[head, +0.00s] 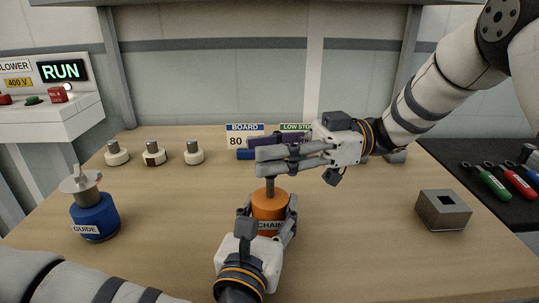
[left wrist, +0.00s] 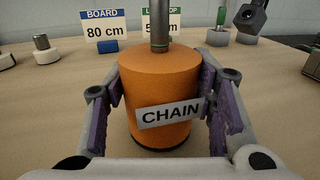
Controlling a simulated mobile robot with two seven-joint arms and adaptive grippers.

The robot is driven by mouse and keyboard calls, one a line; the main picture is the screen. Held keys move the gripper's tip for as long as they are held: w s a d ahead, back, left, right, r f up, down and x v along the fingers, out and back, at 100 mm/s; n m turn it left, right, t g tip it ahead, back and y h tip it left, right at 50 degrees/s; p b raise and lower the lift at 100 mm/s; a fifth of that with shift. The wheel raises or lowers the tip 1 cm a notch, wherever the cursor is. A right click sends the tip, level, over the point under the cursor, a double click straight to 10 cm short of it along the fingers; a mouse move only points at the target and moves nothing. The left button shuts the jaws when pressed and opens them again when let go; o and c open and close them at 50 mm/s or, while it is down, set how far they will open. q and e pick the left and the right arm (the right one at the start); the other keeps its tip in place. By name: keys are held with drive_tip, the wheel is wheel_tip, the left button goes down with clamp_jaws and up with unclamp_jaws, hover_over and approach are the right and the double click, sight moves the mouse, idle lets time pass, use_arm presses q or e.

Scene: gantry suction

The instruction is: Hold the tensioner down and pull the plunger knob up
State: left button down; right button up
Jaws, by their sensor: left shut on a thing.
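An orange cylinder labelled CHAIN (head: 268,207), apparently the tensioner, stands upright on the table; it also fills the middle of the left wrist view (left wrist: 158,82). My left gripper (head: 267,213) is shut on its body, with one purple-padded finger on each side. A grey plunger rod (head: 270,187) rises from its top and leaves the left wrist view at the upper edge (left wrist: 159,25). My right gripper (head: 262,161) reaches in from the right, its fingers level at the rod's upper end. Those fingers hide the knob, and I cannot tell whether they grip it.
A blue cylinder labelled GUIDE (head: 95,215) with a grey top stands at left. Several white-based parts (head: 154,153) stand behind it. A grey square block (head: 442,210) is at right. BOARD 80 (head: 245,137) and low-stock signs stand at the back. The front right table is clear.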

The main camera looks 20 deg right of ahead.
use_arm(q)
drive_tip(key=shift+f, duration=0.1)
use_arm(e)
drive_tip(key=shift+o, duration=0.7)
drive_tip(key=shift+f, duration=0.1)
use_arm(q)
drive_tip(key=c, duration=0.6)
unclamp_jaws()
use_arm(e)
drive_tip(key=d, duration=1.2)
drive_tip(key=shift+s, duration=0.15)
use_arm(q)
drive_tip(key=v, duration=1.2)
drive_tip(key=shift+s, duration=0.1)
